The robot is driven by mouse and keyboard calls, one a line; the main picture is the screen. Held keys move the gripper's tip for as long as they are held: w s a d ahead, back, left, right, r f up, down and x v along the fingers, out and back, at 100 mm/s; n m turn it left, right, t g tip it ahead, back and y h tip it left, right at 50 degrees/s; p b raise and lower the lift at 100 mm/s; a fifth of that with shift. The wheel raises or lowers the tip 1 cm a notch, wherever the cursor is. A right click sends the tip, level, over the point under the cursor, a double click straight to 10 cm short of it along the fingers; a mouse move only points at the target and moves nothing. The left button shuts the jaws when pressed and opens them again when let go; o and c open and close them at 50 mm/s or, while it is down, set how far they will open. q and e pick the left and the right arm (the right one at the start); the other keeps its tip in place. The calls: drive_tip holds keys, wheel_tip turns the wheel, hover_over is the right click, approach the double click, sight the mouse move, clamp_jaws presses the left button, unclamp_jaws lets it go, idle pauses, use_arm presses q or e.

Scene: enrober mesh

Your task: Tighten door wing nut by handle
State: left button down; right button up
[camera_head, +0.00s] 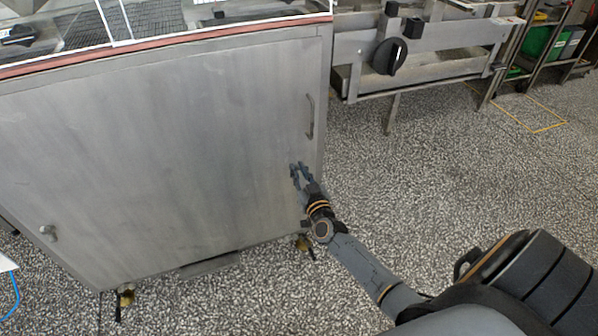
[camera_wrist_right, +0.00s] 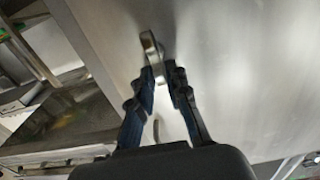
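The steel cabinet door (camera_head: 150,150) fills the left of the head view. A curved handle (camera_head: 310,116) stands near its upper right edge. My right gripper (camera_head: 297,169) is just below the handle, at the door's right side. In the right wrist view a metal wing nut (camera_wrist_right: 150,46) sits on the door. My right fingertips (camera_wrist_right: 161,72) are close on either side of its near end, and its outer end shows past them. In the head view the gripper hides this nut. A second wing nut (camera_head: 48,231) is at the door's lower left. My left gripper is not in view.
The cabinet's feet (camera_head: 124,297) stand on a speckled floor (camera_head: 400,210), which is clear to the right. A steel frame with a black knob (camera_head: 389,56) stands behind right. A shelf with green bins (camera_head: 545,42) is farther back.

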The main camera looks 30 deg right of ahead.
clamp_jaws()
drive_tip(key=shift+m, duration=0.3)
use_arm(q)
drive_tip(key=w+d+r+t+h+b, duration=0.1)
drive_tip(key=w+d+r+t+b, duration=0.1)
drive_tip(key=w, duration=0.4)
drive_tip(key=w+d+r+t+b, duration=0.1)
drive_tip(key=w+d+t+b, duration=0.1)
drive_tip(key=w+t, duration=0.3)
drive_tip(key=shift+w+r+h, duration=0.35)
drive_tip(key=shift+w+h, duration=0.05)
use_arm(e)
drive_tip(key=shift+s+d+f+m, duration=0.1)
drive_tip(key=shift+d+f+m, duration=0.25)
drive_tip(key=shift+m, duration=2.6)
drive_tip(key=shift+s+d+f+m, duration=0.1)
drive_tip(key=shift+d+f+m, duration=0.2)
drive_tip(key=shift+m, duration=2.6)
drive_tip(key=shift+s+d+f+m, duration=0.1)
drive_tip(key=shift+d+f+m, duration=0.25)
drive_tip(key=shift+m, duration=2.6)
